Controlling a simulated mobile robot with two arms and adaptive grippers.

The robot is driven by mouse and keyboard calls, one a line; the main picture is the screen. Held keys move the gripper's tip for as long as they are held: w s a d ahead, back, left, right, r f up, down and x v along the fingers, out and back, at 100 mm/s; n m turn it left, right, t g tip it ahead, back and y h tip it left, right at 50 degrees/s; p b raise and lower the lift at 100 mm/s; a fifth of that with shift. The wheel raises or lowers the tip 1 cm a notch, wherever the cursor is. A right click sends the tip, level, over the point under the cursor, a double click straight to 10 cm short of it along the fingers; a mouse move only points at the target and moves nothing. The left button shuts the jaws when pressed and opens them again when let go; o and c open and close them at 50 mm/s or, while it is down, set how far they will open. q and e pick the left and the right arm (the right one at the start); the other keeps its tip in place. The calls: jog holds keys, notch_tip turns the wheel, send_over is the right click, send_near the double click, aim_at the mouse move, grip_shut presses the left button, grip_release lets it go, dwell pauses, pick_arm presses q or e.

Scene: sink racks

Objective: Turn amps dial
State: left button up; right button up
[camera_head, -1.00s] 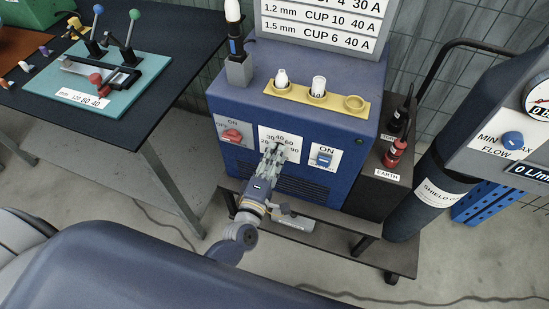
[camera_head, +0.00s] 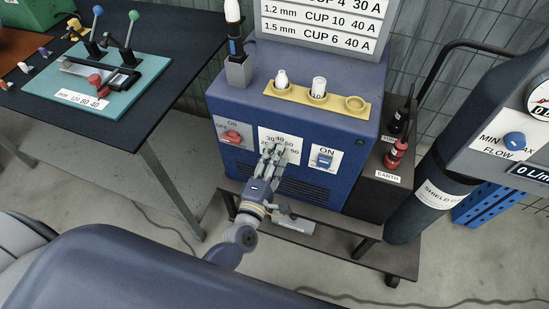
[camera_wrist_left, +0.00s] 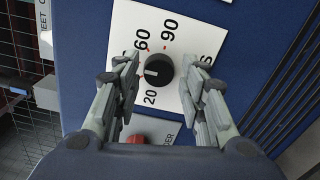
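The amps dial (camera_wrist_left: 158,70) is a round black knob with a white mark, on a white scale plate (camera_wrist_left: 150,30) with numbers such as 20, 60 and 90. In the head view the plate (camera_head: 266,133) is on the front of the blue welding machine (camera_head: 235,165), and my gripper hides the knob. My left gripper (camera_wrist_left: 158,82) is open, its fingers on either side of the dial. A gap shows between each finger and the knob in the wrist view. It also shows in the head view (camera_head: 274,150), reaching to the panel from below. My right gripper is not in view.
A red switch (camera_head: 231,137) is left of the dial and a blue ON switch (camera_head: 324,158) is right of it. A yellow cup holder (camera_head: 300,96) sits on top. A gas cylinder (camera_head: 433,195) stands at the right, a dark table (camera_head: 165,80) at the left.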

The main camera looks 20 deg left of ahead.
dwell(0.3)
pick_arm(q)
jog(key=s, duration=1.2)
jog(key=shift+a, duration=0.25)
jog(key=s+f+m+g+h, duration=0.1)
jog(key=s+f+m+g, duration=0.25)
jog(key=f, duration=0.55)
jog(key=s+f+m+g, duration=0.2)
jog(key=f+m, duration=0.3)
jog(key=f, duration=0.4)
jog(key=s+f+m+g+h, duration=0.15)
jog(key=f+m, duration=0.25)
jog(key=f, duration=0.5)
jog(key=s+a+f+m+g+y, duration=0.1)
jog(key=s+a+f+m+g, duration=0.3)
jog(key=s+f, duration=0.4)
jog(key=s+a+f+m+g+y, duration=0.2)
jog(key=s+a+f+m+g, duration=0.2)
jog(key=s+f, duration=0.4)
jog(key=s+m+g, duration=0.1)
jog(key=s+g, duration=0.1)
jog(key=s, duration=0.5)
jog(key=shift+s+f+m+p, duration=0.25)
jog(key=shift+f+m+p, duration=0.05)
jog(key=shift+f+m, duration=0.1)
